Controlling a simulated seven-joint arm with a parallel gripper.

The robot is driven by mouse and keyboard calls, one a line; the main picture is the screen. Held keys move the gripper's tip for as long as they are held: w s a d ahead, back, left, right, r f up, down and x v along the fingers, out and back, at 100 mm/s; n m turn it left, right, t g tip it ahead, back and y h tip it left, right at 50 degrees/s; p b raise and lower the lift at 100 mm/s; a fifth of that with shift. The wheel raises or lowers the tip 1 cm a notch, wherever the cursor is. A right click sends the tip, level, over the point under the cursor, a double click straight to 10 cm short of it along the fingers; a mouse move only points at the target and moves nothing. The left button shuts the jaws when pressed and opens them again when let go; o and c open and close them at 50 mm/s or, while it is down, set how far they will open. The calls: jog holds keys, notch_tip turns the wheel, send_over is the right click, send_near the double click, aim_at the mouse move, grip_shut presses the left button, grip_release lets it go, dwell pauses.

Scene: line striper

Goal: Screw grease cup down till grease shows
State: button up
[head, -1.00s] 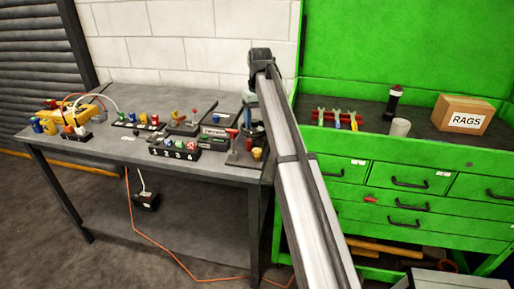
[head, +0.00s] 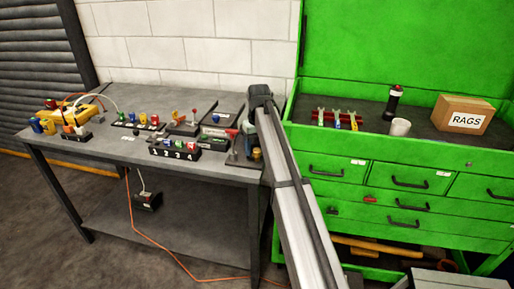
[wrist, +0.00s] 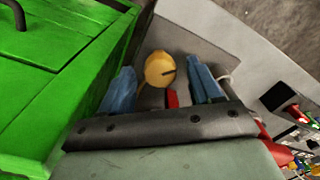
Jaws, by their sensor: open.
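The yellow grease cup (head: 257,154) stands at the right end of the workbench, beside a small red handle. In the wrist view its round cap (wrist: 160,69), with a dark mark on its right side, shows between my blue fingers. My gripper (wrist: 164,82) is open, one finger on each side of the cap, with gaps to both fingers. A small red part (wrist: 172,98) shows just below the cap. The cup's lower part is hidden, and I see no grease. In the head view my arm hides much of the gripper.
The workbench (head: 225,172) carries several small fixtures left of the cup, including a numbered block (head: 174,151). A green tool cabinet (head: 345,187) stands close on the right, with a rags box (head: 462,115) and a white cup (head: 400,127) on top.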

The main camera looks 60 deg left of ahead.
jog(key=shift+c, duration=0.3)
jog(key=c, duration=1)
jog(key=shift+m, duration=3.1)
jog(key=o, duration=1.1)
jog(key=shift+c, duration=0.2)
